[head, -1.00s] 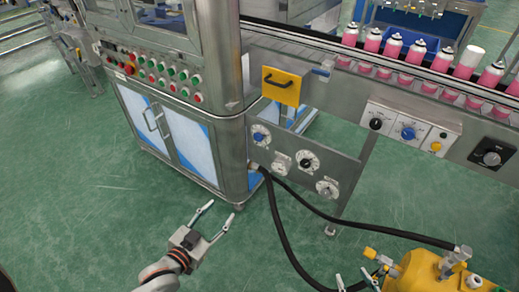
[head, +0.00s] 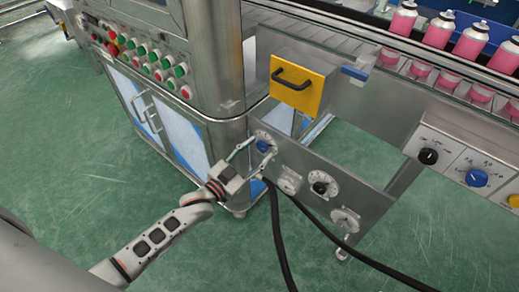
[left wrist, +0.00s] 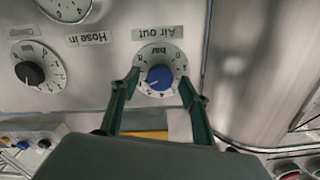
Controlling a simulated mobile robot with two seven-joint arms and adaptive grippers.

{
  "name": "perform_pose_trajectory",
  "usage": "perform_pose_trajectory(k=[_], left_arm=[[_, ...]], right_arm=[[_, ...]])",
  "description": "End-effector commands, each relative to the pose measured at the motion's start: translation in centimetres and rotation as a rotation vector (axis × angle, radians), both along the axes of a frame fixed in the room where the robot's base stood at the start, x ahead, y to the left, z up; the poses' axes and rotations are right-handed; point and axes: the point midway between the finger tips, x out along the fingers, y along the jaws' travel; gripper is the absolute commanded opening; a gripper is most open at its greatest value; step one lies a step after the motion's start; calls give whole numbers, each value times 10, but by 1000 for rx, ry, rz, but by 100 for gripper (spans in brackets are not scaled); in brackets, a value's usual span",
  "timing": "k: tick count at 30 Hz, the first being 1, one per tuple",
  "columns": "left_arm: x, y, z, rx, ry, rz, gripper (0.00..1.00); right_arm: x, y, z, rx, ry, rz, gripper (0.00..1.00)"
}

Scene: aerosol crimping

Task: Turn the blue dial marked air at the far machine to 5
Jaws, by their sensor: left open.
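The blue dial (head: 263,146) sits on a round white numbered scale at the upper left of the grey metal panel. In the left wrist view the blue dial (left wrist: 160,77) appears upside down, with the labels "Air out" and "bar" beside it. My left gripper (head: 253,156) is open in front of this dial. In the left wrist view the fingers of the left gripper (left wrist: 160,84) lie on either side of the dial, with gaps visible. I cannot tell how deep the fingertips reach or read the dial's exact setting. My right gripper is not in view.
A black dial (head: 319,188) and other gauges share the panel; "Hose in" labels a spot near it. Black hoses (head: 277,235) run below. Another blue dial (head: 476,178) is on a white box at right.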

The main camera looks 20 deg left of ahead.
Motion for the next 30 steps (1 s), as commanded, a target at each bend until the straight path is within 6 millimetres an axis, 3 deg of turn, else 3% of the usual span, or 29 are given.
perform_pose_trajectory(k=[12,17,30], left_arm=[[10,-4,0,0,1,0,45],[10,-4,0,0,1,0,7],[11,-3,3,-63,22,1,7]], right_arm=[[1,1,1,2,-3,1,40],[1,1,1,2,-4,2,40],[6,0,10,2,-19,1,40]])
